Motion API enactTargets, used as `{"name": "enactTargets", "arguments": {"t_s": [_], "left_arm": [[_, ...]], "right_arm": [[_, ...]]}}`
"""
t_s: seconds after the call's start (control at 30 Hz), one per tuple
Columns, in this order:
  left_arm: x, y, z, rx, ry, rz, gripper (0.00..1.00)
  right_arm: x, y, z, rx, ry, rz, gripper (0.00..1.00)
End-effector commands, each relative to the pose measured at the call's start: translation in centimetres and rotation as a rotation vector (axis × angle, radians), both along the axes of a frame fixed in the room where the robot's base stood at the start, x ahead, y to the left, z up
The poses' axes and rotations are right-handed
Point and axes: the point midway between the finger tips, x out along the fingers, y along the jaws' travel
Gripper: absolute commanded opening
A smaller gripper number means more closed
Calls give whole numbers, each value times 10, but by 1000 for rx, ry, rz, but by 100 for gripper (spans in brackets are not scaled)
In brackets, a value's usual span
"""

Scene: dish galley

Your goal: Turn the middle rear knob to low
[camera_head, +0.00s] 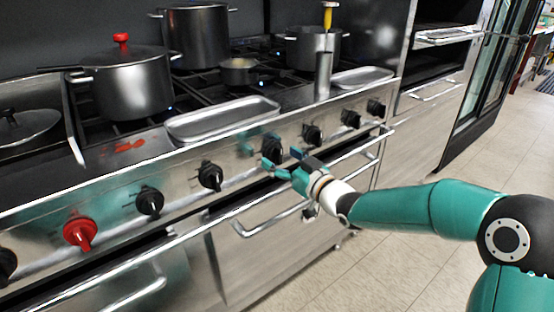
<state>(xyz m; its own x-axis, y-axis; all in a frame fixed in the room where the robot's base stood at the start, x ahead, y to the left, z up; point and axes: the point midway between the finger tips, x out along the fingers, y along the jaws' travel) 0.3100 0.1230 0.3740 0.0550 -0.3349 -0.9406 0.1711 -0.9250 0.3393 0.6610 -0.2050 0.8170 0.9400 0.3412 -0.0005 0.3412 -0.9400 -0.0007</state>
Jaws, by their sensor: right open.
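A row of knobs runs along the steel front of the range. Most are black, such as this black knob (211,176) and another black knob (312,135); a red knob (80,232) is toward the left. No readable label shows which one is the middle rear knob. My right gripper (282,162) is open at the range front, its fingers by a dark knob (272,146) that they partly cover. I cannot tell whether the fingers touch it, and its pointer setting is hidden. My left gripper is not in view.
A steel handrail (190,232) runs below the knobs, with oven handles (270,224) beneath it. Lidded pot (124,85), tall pot (197,38) and small pan (238,70) stand on the burners. A shallow tray (222,118) lies behind the knobs. The tiled floor (400,265) at right is clear.

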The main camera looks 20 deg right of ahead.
Motion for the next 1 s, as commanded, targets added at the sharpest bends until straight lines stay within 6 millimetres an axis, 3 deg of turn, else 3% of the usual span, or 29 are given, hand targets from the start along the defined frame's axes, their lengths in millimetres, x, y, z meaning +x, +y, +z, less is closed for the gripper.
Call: {"name": "enactTargets", "arguments": {"t_s": [0.37,0.73,0.77,1.0], "left_arm": [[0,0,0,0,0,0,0],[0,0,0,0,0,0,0],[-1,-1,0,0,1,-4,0],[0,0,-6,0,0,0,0]], "right_arm": [[5,2,0,0,0,0,77],[5,2,0,0,0,1,15],[4,18,0,1,1,6,14],[4,5,-2,-26,-10,6,14]]}}
